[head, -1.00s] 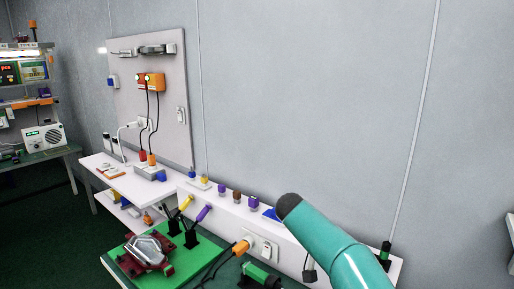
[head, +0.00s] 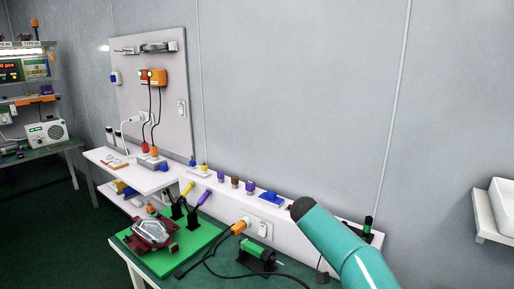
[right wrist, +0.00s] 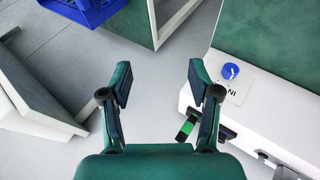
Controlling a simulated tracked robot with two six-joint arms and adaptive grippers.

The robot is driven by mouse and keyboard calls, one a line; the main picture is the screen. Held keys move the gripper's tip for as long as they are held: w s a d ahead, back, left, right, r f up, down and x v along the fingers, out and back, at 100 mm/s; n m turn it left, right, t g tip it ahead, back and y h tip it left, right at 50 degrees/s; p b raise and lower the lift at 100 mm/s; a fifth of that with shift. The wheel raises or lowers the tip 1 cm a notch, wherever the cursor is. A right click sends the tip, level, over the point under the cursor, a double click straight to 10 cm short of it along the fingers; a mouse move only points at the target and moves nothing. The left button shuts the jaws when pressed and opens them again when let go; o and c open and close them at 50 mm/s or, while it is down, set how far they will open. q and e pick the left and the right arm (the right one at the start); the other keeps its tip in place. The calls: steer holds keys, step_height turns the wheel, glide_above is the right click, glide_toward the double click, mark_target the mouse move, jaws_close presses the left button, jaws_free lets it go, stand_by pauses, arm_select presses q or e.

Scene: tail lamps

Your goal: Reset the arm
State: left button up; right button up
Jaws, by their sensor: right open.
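My right gripper (right wrist: 160,78) is in the right wrist view with its two dark green fingers spread wide. Nothing is between the fingers, and grey floor shows beyond them. In the head view a teal link of my arm (head: 345,250) reaches in from the bottom right, and no fingers show there. My left gripper is in neither current view. A clear lamp in a dark red holder (head: 152,231) sits on a green board (head: 205,236) on the workbench.
A white ledge (head: 285,208) with small coloured parts runs along the wall. A green cylinder tool (head: 255,255) and cables lie on the bench. A white bin (head: 503,207) is at right. The right wrist view shows a blue crate (right wrist: 85,8) and a white ledge with a blue knob (right wrist: 231,71).

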steer(key=s+f+n+g+y+b, duration=0.1)
steer(key=s+f+y, duration=0.1)
steer(key=s+f, duration=0.5)
steer(key=s+f+n+g+y+b, duration=0.1)
steer(key=s+f+g, duration=0.15)
steer(key=f, duration=0.85)
steer(key=s+f+n+g+y, duration=0.1)
steer(key=s+f+n+y, duration=0.1)
steer(key=s+f, duration=0.5)
steer(key=s+a+f+t+y+b, duration=0.1)
steer(key=s+a+f+y, duration=0.35)
steer(key=s+a, duration=0.35)
steer(key=s+a+f+t+y, duration=0.1)
steer(key=s+a+f+y, duration=0.2)
steer(key=s+a+f, duration=0.5)
steer(key=d+t, duration=0.1)
steer(key=w+d+r+t, duration=0.1)
steer(key=t, duration=0.2)
steer(key=shift+w+d+r+n, duration=0.3)
steer(key=shift+w+d+r, duration=0.05)
steer(key=shift+d, duration=0.05)
